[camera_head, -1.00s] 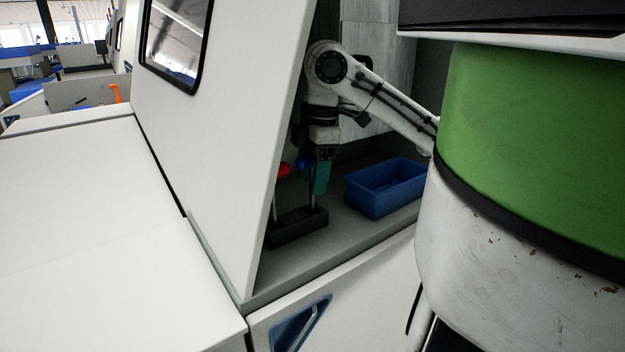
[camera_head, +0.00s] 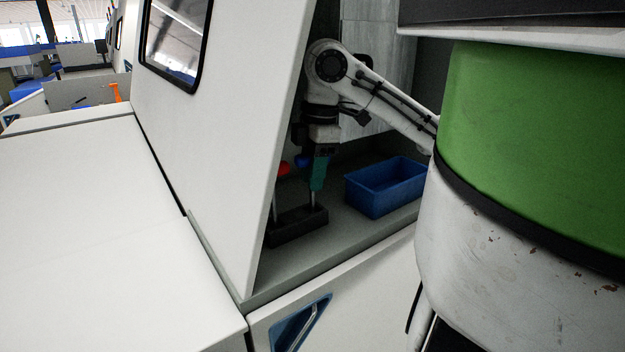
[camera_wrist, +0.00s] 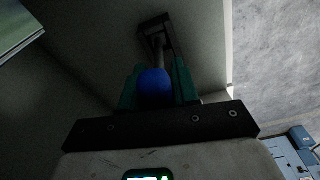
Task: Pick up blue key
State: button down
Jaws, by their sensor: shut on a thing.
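The blue key (camera_head: 302,161) has a round blue head on a thin metal shaft. My gripper (camera_head: 318,174), with teal fingers, is shut on the head; part of the head shows at the fingers' left. In the wrist view the blue head (camera_wrist: 155,88) sits between both fingers of my gripper (camera_wrist: 158,86), and the shaft runs toward a black holder (camera_wrist: 152,22). In the head view the shaft stands over the right end of the black holder (camera_head: 297,229). I cannot tell whether its tip is still inside.
A red-headed key (camera_head: 284,168) stands at the left of the holder, partly behind the raised white panel (camera_head: 225,120). An empty-looking blue bin (camera_head: 375,206) stands right of the holder on the grey shelf (camera_head: 345,230). The panel edge is close on the left.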

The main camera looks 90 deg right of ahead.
jog(key=shift+r, duration=0.1)
jog(key=shift+r, duration=0.55)
notch_tip(320, 180, up, 2)
jog(key=shift+s+r+b, duration=0.15)
jog(key=shift+b, duration=0.2)
jog(key=s+a+r+b, duration=0.1)
jog(key=s+r, duration=0.8)
jog(key=s, duration=0.4)
jog(key=shift+s+a+r, duration=0.25)
jog(key=shift+s+a, duration=0.05)
jog(key=shift+s, duration=0.1)
